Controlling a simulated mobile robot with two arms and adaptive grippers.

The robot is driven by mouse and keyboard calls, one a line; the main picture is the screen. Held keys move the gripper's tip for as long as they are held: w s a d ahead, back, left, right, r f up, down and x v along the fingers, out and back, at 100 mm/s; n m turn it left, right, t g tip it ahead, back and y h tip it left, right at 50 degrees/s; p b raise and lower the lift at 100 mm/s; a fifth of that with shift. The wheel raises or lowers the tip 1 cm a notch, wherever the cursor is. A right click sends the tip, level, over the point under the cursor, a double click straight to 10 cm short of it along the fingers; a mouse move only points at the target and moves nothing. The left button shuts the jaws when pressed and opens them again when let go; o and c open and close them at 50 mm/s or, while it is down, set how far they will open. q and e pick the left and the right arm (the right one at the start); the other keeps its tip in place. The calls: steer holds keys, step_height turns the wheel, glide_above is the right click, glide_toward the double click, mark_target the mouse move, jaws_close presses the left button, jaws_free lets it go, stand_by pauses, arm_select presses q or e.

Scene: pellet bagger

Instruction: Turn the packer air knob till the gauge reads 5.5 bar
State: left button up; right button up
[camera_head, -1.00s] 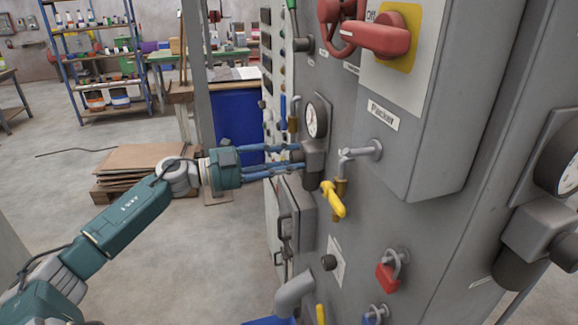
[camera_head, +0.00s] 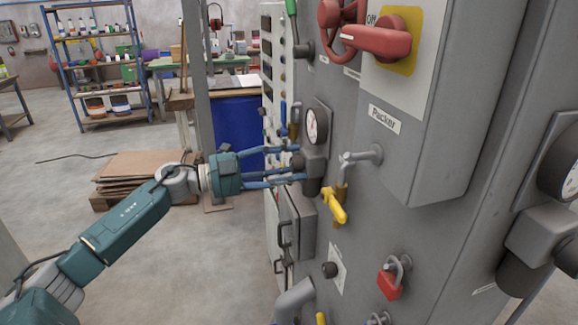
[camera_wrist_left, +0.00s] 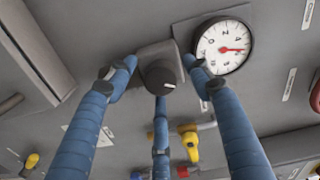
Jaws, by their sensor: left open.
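The packer air knob, a dark grey round knob (camera_wrist_left: 160,78), sticks out of a grey regulator body (camera_head: 314,165) on the panel. The white-faced gauge (camera_head: 313,125) sits just above the regulator. In the left wrist view the gauge (camera_wrist_left: 223,45) shows a red needle pointing right; its exact value is too small to read surely. My left gripper (camera_head: 300,165) is open, with its three blue fingers spread around the knob. In the wrist view gaps show between the fingers and the knob's face; contact at its sides is unclear. My right gripper is not in view.
A yellow-handled valve (camera_head: 335,205) and a grey pipe elbow (camera_head: 358,158) stick out close to the regulator. The Packer switch box (camera_head: 425,120) juts out to the right. A red padlock (camera_head: 390,285) hangs below. Open floor lies left of the panel.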

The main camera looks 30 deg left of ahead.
arm_select(q)
steer(key=v, duration=1.2)
stand_by(0.4)
